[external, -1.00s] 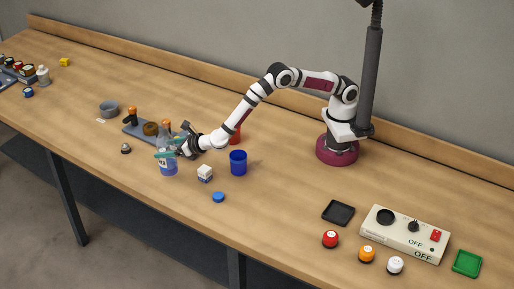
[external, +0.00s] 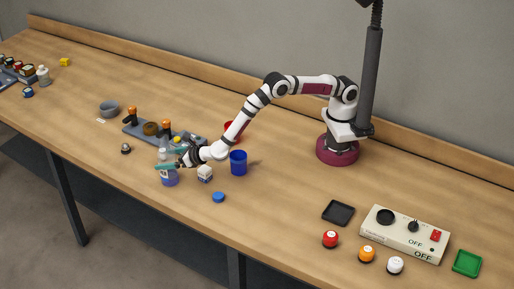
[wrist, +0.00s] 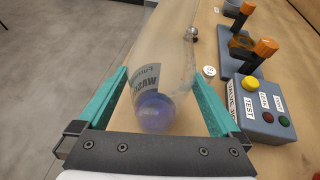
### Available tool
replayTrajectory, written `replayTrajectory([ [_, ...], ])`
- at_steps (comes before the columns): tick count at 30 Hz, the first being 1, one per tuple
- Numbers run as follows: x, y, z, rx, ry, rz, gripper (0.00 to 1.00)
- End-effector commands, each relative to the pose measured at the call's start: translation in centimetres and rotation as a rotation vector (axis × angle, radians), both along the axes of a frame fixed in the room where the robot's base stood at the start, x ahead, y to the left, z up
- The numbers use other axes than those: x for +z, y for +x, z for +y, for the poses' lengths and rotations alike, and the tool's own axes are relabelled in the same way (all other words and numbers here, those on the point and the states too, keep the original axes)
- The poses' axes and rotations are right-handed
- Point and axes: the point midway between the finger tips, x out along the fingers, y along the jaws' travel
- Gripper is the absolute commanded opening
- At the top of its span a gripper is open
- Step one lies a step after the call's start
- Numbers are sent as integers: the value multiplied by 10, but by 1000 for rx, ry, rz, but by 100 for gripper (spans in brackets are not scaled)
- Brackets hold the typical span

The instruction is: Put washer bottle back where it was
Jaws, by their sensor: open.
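The washer bottle (external: 170,177) is clear with blue-violet liquid low inside and a printed label. It stands on the bench near the front edge. In the wrist view the bottle (wrist: 155,100) is between my two teal fingers, its label facing the camera. My gripper (external: 167,165) is open around the bottle, a finger on each side. I cannot tell whether either finger touches it. The fingers hide part of the bottle in the external view.
A grey pump panel with orange-topped levers (external: 133,115) and a test box (wrist: 262,115) lies behind the bottle. A small round knob (external: 126,149) stands left.

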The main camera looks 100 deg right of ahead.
Motion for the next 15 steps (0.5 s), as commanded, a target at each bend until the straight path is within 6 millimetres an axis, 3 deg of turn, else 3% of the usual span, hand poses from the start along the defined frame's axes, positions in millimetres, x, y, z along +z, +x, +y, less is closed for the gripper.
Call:
replayTrajectory([
  [5, 12, -17, 13, 3, 0, -1, 100],
  [15, 44, -78, 53, 1, 0, 0, 100],
])
